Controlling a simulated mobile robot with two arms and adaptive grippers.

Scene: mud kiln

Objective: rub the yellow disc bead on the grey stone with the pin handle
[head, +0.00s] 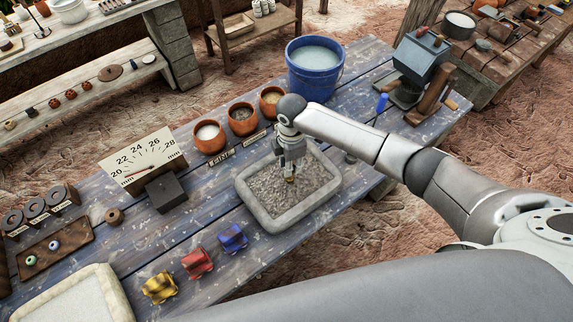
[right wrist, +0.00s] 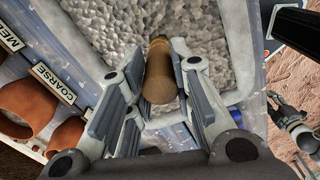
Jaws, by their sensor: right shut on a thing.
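My right gripper (head: 290,168) is shut on the pin handle, low over the grey stone (head: 256,207), a shallow trough with a rough, pebbly bed. In the right wrist view the brown, rounded pin handle (right wrist: 160,80) stands between the two fingers (right wrist: 158,95), and the grey stone's bed (right wrist: 195,35) lies behind it. A small yellowish-brown tip shows under the fingers in the head view. I cannot make out the yellow disc bead there, nor whether the tip touches the bed. What looks like my left gripper (right wrist: 295,125) shows small at the right wrist view's right edge.
Three clay bowls (head: 242,118) and a blue bucket (head: 314,67) stand behind the stone. A dial board (head: 147,158) is to the left. A grinder (head: 422,60) stands at the right.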

